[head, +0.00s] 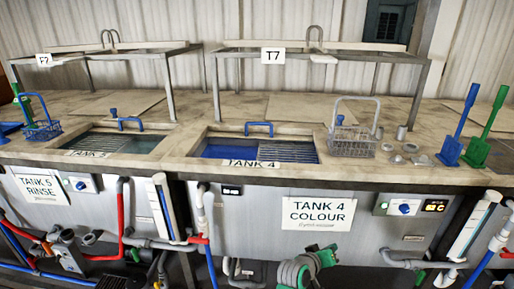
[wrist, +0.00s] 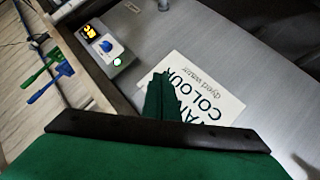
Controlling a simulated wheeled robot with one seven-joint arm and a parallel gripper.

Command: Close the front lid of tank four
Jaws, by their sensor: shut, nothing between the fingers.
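Tank four (head: 318,215) has a grey front with a sign (head: 318,214) reading "TANK 4 COLOUR". Its top opening is uncovered, with blue liquid (head: 215,151) at left and grey slats (head: 290,152) at right. A blue handle (head: 259,125) stands at the opening's back edge. A pale flat panel (head: 295,108) lies behind it; I cannot tell whether it is the front lid. My gripper (head: 318,260) is low in front of the tank, below the counter edge. In the wrist view its green fingers (wrist: 165,92) are shut and empty, overlapping the sign (wrist: 205,90).
A wire basket (head: 352,141) stands right of the opening, near small metal cups (head: 397,158). Blue and green paddles (head: 455,140) are farther right. A metal frame (head: 318,56) marked T7 rises behind. Pipes (head: 205,225) run along the tank front. Tank five (head: 120,143) is left.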

